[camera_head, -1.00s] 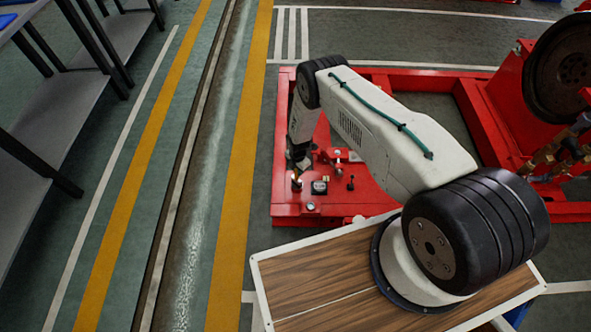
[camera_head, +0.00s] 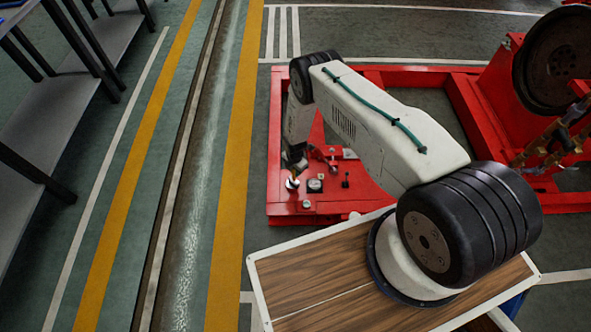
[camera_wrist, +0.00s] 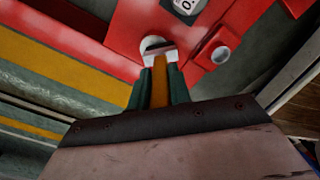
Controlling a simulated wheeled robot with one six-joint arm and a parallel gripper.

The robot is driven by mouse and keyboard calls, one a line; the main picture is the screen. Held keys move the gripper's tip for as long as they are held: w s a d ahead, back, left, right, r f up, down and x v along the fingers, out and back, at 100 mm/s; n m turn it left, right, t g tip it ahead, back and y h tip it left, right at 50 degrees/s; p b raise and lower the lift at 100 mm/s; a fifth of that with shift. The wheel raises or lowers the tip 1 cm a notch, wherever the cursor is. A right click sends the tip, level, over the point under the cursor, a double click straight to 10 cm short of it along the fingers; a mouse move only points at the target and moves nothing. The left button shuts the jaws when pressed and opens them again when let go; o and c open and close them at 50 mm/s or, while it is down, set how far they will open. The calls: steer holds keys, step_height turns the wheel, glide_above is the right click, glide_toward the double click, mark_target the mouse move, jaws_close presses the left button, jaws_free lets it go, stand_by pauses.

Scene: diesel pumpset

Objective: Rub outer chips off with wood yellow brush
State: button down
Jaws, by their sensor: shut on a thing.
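My gripper (camera_head: 293,165) points down over the near left part of the red base frame (camera_head: 274,150). In the wrist view its dark green fingers (camera_wrist: 158,90) are shut on the yellow-brown handle of the brush (camera_wrist: 160,82). The brush's pale far end, crossed by a dark band, lies over a round white spot (camera_wrist: 148,45) on the red plate. I cannot tell whether it touches. In the head view the brush is too small to make out clearly. No separate chips can be made out.
A dark knob (camera_head: 345,181) and a round white fitting (camera_head: 306,204) are nearby. A large dark wheel (camera_head: 550,65) stands at the far right, shelving at left.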

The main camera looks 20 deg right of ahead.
steer(key=a, duration=0.2)
steer(key=shift+w+a, duration=0.35)
steer(key=shift+w, duration=0.05)
stand_by(0.3)
steer(key=shift+d, duration=0.1)
steer(key=shift+s+d+r, duration=0.1)
steer(key=shift+s+d, duration=0.05)
steer(key=shift+d, duration=0.3)
steer(key=shift+s+d, duration=0.15)
steer(key=shift+d, duration=0.35)
steer(key=shift+s+d, duration=0.15)
steer(key=shift+d, duration=0.35)
steer(key=shift+w+a, duration=0.25)
steer(key=shift+a, duration=0.55)
steer(key=shift+w+a, duration=0.2)
steer(key=shift+a, duration=0.55)
steer(key=shift+d, duration=0.15)
